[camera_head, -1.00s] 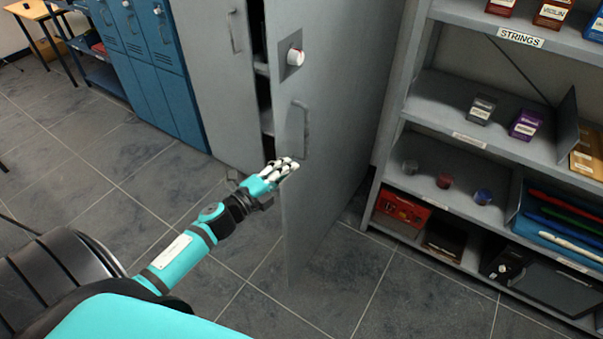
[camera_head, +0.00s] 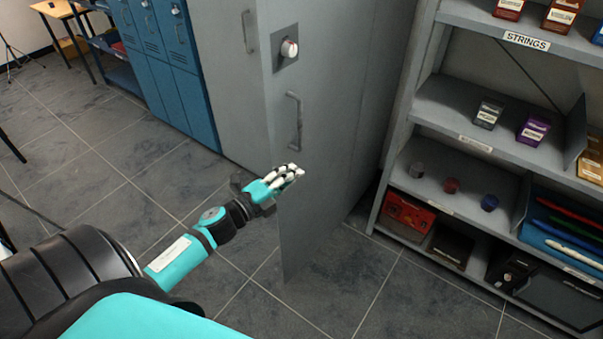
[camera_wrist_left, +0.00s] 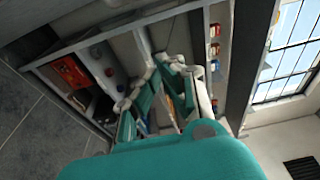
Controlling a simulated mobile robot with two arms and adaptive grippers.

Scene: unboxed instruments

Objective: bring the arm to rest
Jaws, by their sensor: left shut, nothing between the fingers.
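My left gripper (camera_head: 290,172) is shut and empty. In the head view it overlaps the lower part of the grey cabinet door (camera_head: 325,190), below the door's handle (camera_head: 295,121); I cannot tell whether it touches the door. The door has a round knob (camera_head: 289,49) near its top. Its lower edge stands forward of the neighbouring grey door (camera_head: 225,90), and no dark opening shows between them. The left wrist view shows the left gripper's fingers (camera_wrist_left: 165,62) pointing towards shelving. My right gripper is in neither view.
An open grey shelf unit (camera_head: 460,140) with small boxes, jars and a blue tray (camera_head: 555,238) stands to the right. Blue lockers (camera_head: 170,60) stand to the left. The tiled floor (camera_head: 110,170) is clear to the left of the arm.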

